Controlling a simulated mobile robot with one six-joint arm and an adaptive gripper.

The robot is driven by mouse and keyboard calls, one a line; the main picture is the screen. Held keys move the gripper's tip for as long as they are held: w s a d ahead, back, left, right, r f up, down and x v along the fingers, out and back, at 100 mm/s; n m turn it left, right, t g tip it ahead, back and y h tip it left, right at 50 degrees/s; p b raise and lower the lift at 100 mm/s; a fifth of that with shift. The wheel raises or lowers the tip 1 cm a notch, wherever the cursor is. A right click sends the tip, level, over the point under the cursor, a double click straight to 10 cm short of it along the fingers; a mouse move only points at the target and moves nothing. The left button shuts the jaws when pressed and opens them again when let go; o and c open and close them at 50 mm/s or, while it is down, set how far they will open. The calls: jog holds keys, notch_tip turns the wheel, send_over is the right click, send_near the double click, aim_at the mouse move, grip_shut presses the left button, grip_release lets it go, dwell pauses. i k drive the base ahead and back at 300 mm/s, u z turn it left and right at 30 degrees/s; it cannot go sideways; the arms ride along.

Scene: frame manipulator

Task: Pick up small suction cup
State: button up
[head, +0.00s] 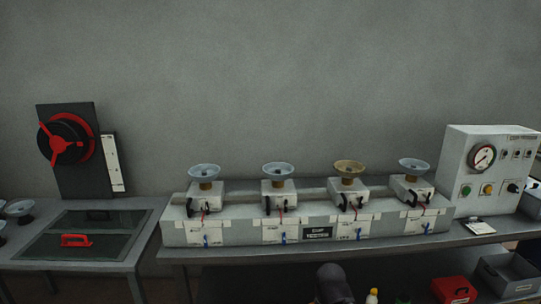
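Several round cups that look like suction cups stand in a row on a long grey fixture (350,213). They include a blue-grey cup (205,171) at the left end, another (278,169) beside it, a tan-yellow cup (349,168) and a blue-grey cup (413,165) at the right end. Each sits upright on a white block with a short brown stem. More pale cups (19,208) lie at the far left edge, partly cut off. I cannot tell which one is the small suction cup. My gripper is not in view.
A dark panel with a red handle (75,240) lies on the left table. A red wheel (66,142) stands behind it. A control box (490,165) with a gauge stands at right. Below are a dark rounded object (333,283), a red box (454,290) and a grey bin (512,277).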

aim_at(347, 169)
jog(key=k, duration=0.65)
jog(key=u, duration=0.05)
jog(key=i, duration=1.75)
jog(key=z, duration=0.55)
